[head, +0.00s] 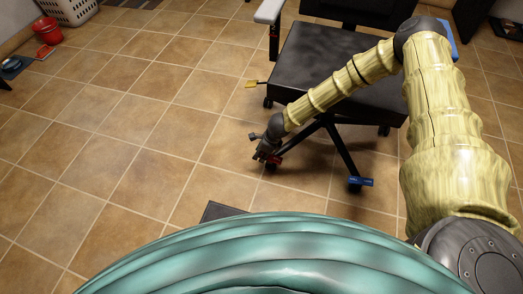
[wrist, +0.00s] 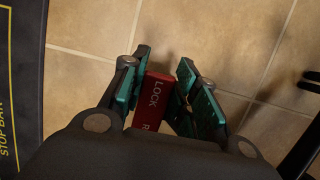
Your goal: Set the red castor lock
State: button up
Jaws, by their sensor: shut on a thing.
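The red castor lock (wrist: 156,97) is a flat red tab marked "LOCK"; in the wrist view it lies between my two teal finger pads. My gripper (wrist: 163,75) is shut on it, with a pad on each side. In the head view my gripper (head: 267,153) is low at the base of the black office chair (head: 325,62). A bit of the red lock (head: 276,162) shows beside the fingers. Its castor is mostly hidden by my gripper. The lock's near end is hidden by my gripper body in the wrist view.
A yellow tab (head: 255,84) and a blue tab (head: 361,181) mark other castors. A dark panel marked "STOP BAR" (wrist: 22,90) lies left in the wrist view. A red bucket (head: 48,31) and white basket (head: 66,10) stand far left. The tiled floor (head: 110,130) at left is clear.

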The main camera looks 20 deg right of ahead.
jog(key=shift+a+h+p, duration=0.1)
jog(key=shift+h+p, duration=0.2)
jog(key=shift+p, duration=0.35)
jog(key=shift+f+g+h+p, duration=0.25)
jog(key=shift+g+h+p, duration=0.25)
jog(key=shift+p, duration=0.6)
jog(key=shift+f+g+h+p, duration=0.5)
jog(key=shift+g+h+p, duration=0.1)
jog(key=shift+h, duration=0.3)
jog(key=o, duration=1)
jog(key=shift+w, duration=0.1)
jog(key=r, duration=1.2)
jog(key=shift+w+a, duration=0.1)
jog(key=shift+a, duration=0.15)
